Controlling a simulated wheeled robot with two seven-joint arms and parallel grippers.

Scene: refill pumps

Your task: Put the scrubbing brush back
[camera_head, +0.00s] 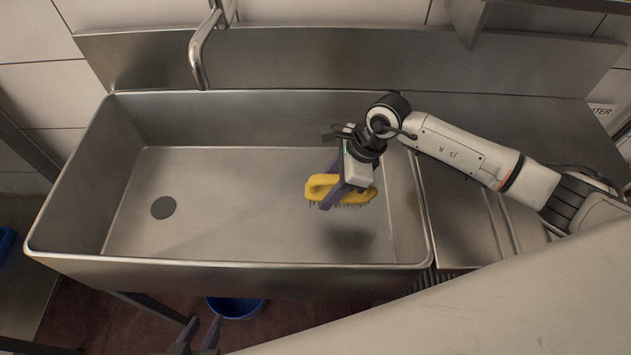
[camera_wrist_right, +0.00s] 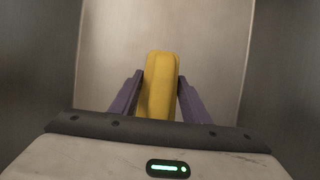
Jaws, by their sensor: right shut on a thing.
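The yellow scrubbing brush (camera_head: 357,197) has dark bristles pointing down. My right gripper (camera_head: 332,192) is shut on it, and holds it above the floor of the steel sink (camera_head: 215,205), towards the sink's right end. A shadow lies on the sink floor below and to the right of the brush. In the right wrist view the brush (camera_wrist_right: 160,85) sits between the two purple fingers of my right gripper (camera_wrist_right: 160,90). My left gripper (camera_head: 201,330) shows at the bottom edge, in front of the sink and low, with its purple fingers apart and nothing visible between them.
A metal faucet (camera_head: 198,50) stands at the back of the sink. The drain (camera_head: 163,207) is at the left. A ribbed steel drainboard (camera_head: 465,215) adjoins the sink on the right. A blue bucket (camera_head: 236,308) is below the sink's front edge. The sink looks otherwise empty.

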